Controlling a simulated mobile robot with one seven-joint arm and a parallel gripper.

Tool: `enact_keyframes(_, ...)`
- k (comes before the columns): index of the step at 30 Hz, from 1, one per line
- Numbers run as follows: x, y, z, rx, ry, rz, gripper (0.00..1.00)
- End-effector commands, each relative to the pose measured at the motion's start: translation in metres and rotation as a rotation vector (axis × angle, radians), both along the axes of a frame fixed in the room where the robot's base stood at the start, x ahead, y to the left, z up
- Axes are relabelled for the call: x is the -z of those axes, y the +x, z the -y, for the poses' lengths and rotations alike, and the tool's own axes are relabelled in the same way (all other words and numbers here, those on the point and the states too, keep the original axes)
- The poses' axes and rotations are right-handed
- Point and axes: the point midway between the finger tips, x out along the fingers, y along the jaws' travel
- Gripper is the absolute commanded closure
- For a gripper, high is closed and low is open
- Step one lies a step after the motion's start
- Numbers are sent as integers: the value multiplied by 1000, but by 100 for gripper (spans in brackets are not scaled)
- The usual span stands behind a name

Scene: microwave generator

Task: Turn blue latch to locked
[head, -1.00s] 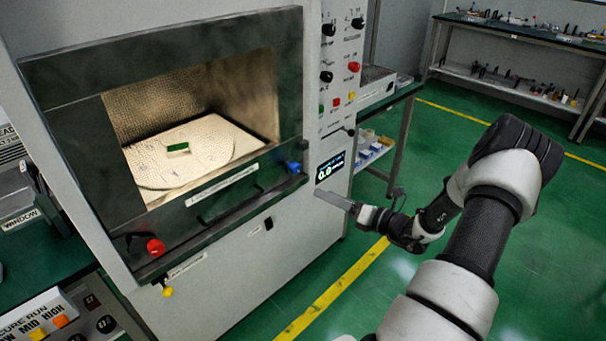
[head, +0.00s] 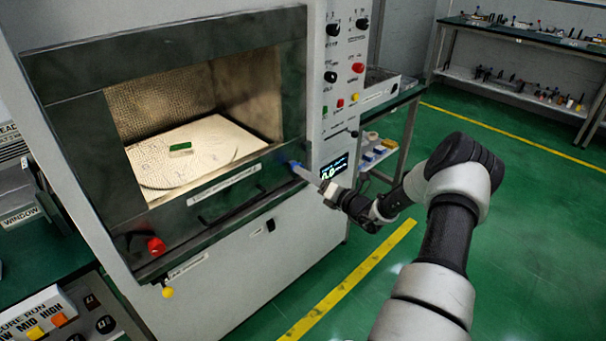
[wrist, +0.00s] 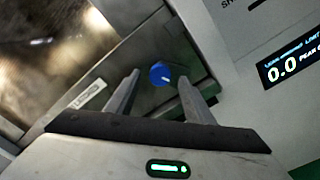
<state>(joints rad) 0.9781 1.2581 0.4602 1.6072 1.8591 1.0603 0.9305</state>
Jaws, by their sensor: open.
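The blue latch (head: 294,165) is a small round knob at the lower right corner of the microwave door frame. In the wrist view the blue latch (wrist: 160,73) shows a pale pointer mark and lies between and just beyond my fingertips. My gripper (head: 306,174) is open, with its fingers close to the latch. In the wrist view my gripper (wrist: 158,80) has one finger on each side of the knob. I cannot tell whether either finger touches it. A small label (wrist: 90,95) sits left of the latch, too blurred to read.
A red knob (head: 156,246) is at the door frame's lower left. A lit display (head: 335,166) is right of the latch, below a panel of knobs and buttons (head: 341,100).

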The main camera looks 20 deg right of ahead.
Motion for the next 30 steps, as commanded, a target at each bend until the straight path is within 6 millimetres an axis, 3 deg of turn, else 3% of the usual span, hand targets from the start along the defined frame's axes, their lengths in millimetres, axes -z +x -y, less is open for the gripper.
enact_keyframes(6, 0, 20, -7, 0, 0, 0, 52)
enact_keyframes(16, 0, 23, -8, 0, 0, 0, 52)
enact_keyframes(23, 0, 23, -8, 0, 0, 0, 91)
enact_keyframes(30, 0, 23, -8, 0, -15, 5, 93)
